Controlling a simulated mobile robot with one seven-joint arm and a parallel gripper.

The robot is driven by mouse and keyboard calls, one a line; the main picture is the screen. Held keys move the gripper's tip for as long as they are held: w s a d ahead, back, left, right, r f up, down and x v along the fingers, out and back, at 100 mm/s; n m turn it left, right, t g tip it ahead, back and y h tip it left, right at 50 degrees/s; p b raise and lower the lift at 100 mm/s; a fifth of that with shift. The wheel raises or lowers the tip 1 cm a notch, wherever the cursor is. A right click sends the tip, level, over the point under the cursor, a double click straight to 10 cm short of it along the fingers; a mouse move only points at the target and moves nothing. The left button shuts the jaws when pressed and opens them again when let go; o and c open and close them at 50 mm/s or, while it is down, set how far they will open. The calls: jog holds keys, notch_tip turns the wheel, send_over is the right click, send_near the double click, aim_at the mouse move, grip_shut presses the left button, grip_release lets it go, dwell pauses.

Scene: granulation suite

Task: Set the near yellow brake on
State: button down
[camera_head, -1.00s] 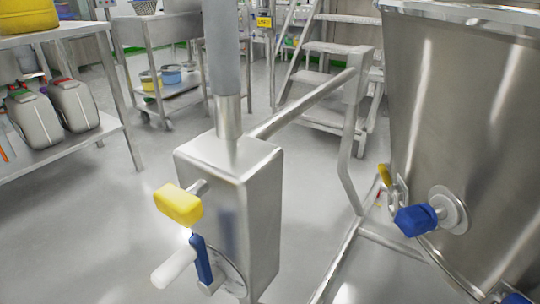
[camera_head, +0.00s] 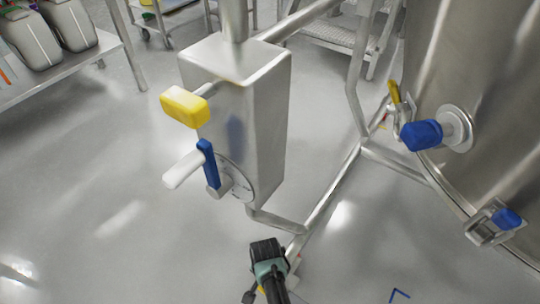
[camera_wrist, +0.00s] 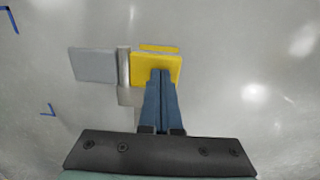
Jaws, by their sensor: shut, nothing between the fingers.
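In the wrist view, a flat yellow brake pedal (camera_wrist: 170,64) lies at the middle, joined across a grey metal bar to a grey plate (camera_wrist: 92,65) on its left. My gripper (camera_wrist: 161,74) has its blue fingers together, with their tips overlapping the yellow pedal. Whether they touch it I cannot tell. In the head view, my gripper (camera_head: 268,249) is low in the picture by the foot of the steel frame. A small bit of yellow (camera_head: 262,289) shows beside it; most of it is hidden behind my gripper.
A steel column box (camera_head: 235,110) with a yellow knob (camera_head: 185,107) and a blue lever with white handle (camera_head: 185,168) stands above and left. A steel vessel (camera_head: 470,70) with blue-handled fittings is at right. Open floor (camera_head: 110,230) lies at left.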

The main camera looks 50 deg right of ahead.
jog(key=shift+w+f+g+b, duration=0.3)
jog(key=shift+f+g+b, duration=0.45)
jog(key=shift+g+b, duration=0.3)
jog(key=shift+w+f, duration=0.1)
jog(key=shift+f, duration=0.1)
jog(key=p+v, duration=0.8)
jog(key=v, duration=0.5)
jog(key=shift+a, duration=0.15)
jog(key=shift+w, duration=0.1)
